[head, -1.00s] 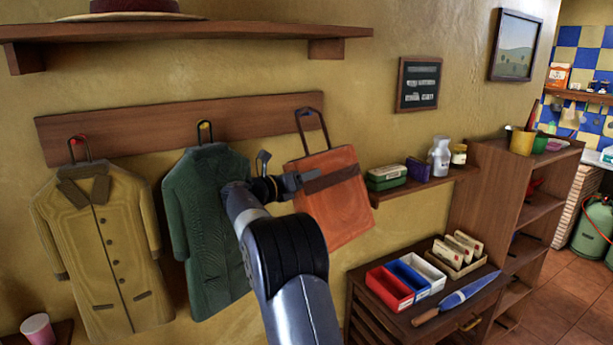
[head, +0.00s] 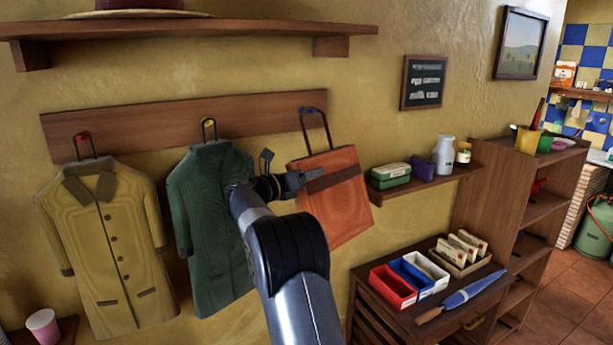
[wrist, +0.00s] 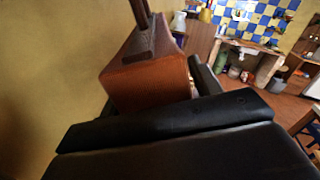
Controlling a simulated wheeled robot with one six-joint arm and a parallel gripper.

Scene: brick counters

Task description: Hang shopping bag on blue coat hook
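The shopping bag (head: 338,212) is orange-brown with a dark band and a dark looped handle. It is tilted against the wall at the right end of the hook rail. The top of its handle is at the blue coat hook (head: 318,110); I cannot tell whether the loop is over the hook or only in front of it. My gripper (head: 312,178) is shut on the bag at its upper left, by the dark band. In the wrist view the bag (wrist: 150,85) rises beyond the dark gripper parts, which hide its lower part.
The wooden hook rail (head: 255,115) also holds a green coat (head: 205,250) on a yellow hook and a mustard coat (head: 110,270) on a red hook. A small shelf (head: 425,185) with jars and boxes is right of the bag. A cabinet (head: 400,318) with trays stands below.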

